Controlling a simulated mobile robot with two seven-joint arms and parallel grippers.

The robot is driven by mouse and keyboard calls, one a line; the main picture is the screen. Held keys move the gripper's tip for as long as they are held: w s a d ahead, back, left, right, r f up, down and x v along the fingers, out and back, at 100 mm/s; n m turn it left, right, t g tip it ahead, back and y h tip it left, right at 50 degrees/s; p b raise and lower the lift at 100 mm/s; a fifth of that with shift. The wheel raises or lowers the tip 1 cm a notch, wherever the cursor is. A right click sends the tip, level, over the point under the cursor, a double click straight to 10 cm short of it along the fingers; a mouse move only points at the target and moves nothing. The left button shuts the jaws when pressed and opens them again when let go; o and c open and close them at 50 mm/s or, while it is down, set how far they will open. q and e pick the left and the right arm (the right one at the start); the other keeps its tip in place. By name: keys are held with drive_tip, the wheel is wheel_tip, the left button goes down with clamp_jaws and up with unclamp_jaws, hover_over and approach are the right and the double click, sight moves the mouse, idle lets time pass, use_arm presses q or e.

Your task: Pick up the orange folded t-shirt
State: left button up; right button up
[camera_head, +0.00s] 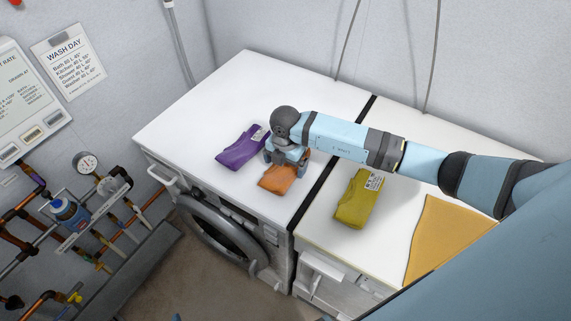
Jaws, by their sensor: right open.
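The orange folded t-shirt (277,180) lies on the white top of the washing machine, near its front right corner. My right gripper (284,161) is open, pointing down at the shirt's back edge, and partly hides that edge. I cannot tell whether the fingers touch the cloth. My right arm reaches in from the right across both machine tops. My left gripper is not in view.
A purple folded cloth (241,148) lies just left of the orange shirt. An olive-yellow folded cloth (357,200) and a flat orange-yellow cloth (447,236) lie on the right machine's top (316,234). A dark gap separates the machines. The left machine's top (220,100) is clear at the back.

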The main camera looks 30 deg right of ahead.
drive_tip(key=shift+f, duration=0.65)
drive_tip(key=c, duration=0.7)
drive_tip(key=shift+r, duration=0.1)
